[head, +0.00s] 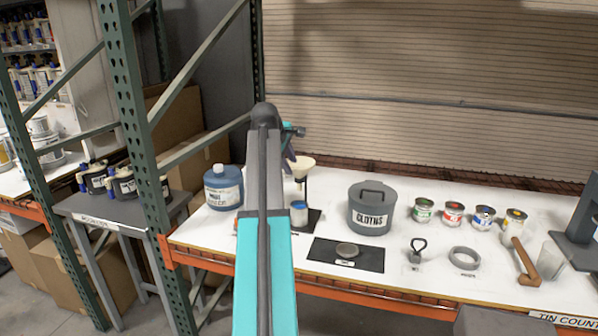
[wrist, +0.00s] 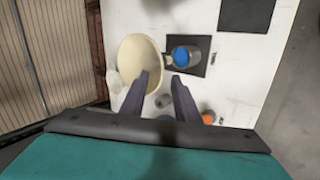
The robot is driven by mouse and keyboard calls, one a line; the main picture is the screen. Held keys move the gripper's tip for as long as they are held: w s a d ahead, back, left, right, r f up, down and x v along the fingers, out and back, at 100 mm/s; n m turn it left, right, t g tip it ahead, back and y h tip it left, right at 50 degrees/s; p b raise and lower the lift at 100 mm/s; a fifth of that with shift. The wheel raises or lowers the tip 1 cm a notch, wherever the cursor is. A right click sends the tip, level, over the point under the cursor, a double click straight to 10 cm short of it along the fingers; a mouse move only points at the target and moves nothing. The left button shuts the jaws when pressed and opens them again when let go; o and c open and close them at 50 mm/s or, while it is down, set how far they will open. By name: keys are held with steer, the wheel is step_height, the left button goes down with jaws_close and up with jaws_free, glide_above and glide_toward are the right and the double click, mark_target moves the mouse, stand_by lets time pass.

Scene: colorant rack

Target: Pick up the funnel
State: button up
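The funnel (head: 302,163) is cream and wide-mouthed, held up on a dark stand above the bench. In the wrist view the funnel (wrist: 139,55) is a large pale oval, left of the space between my fingers. In the head view my own arm hides most of the gripper, with a purple part showing beside the funnel.
A blue-topped tin (head: 299,213) stands below the funnel on a dark mat. A blue-grey jug (head: 223,189) is left of my arm and a grey CLOTHS bin (head: 371,210) is to the right. A green rack post (head: 138,130) rises at the left. Several small cans stand farther right.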

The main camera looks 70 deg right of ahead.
mark_target(294, 170)
stand_by(0.3)
steer(key=shift+p+x, duration=1.2)
steer(key=shift+x, duration=1.4)
steer(key=shift+d, duration=0.1)
jaws_close()
